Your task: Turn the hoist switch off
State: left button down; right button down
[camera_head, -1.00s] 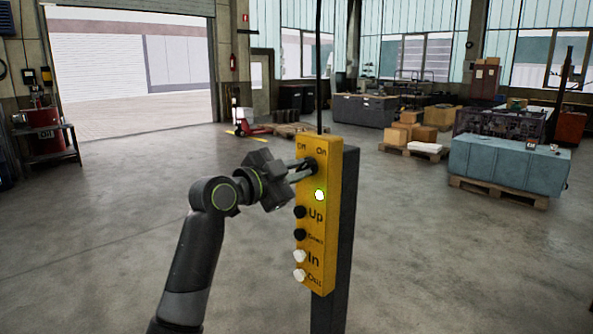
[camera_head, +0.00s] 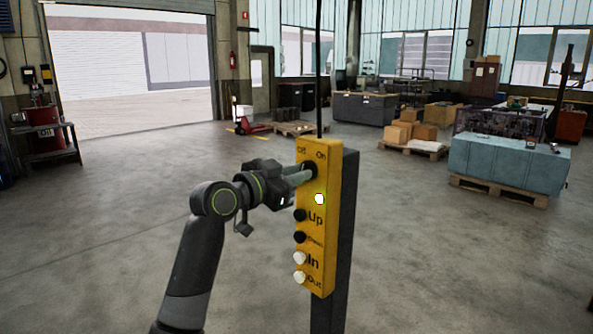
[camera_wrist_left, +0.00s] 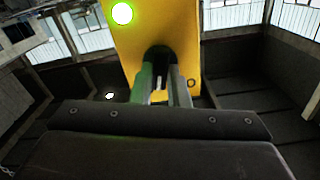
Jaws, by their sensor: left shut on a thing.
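The yellow hoist control box (camera_head: 316,240) hangs upright in the middle of the head view, with Off and On marked at its top. A black rotary switch (camera_head: 310,167) sits below those marks. My left gripper (camera_head: 303,175) reaches in from the left and is shut on the switch knob, which its fingers partly cover. The green lamp (camera_head: 320,198) below the switch is lit. In the left wrist view the fingers (camera_wrist_left: 164,88) close around the dark knob on the yellow face, and the lit green lamp (camera_wrist_left: 122,13) shows too. My right gripper is not in view.
Black and white buttons marked Up, In and Out run down the box below the lamp. A dark post (camera_head: 347,240) stands behind the box. Blue covered goods on a pallet (camera_head: 507,165) and cardboard boxes (camera_head: 412,125) stand further back. The floor around is open.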

pick_arm(q)
jog(key=shift+n+p, duration=3.7)
jog(key=shift+n, duration=2.2)
jog(key=shift+f, duration=0.1)
jog(key=c, duration=1.4)
grip_release()
jog(key=shift+a, duration=0.1)
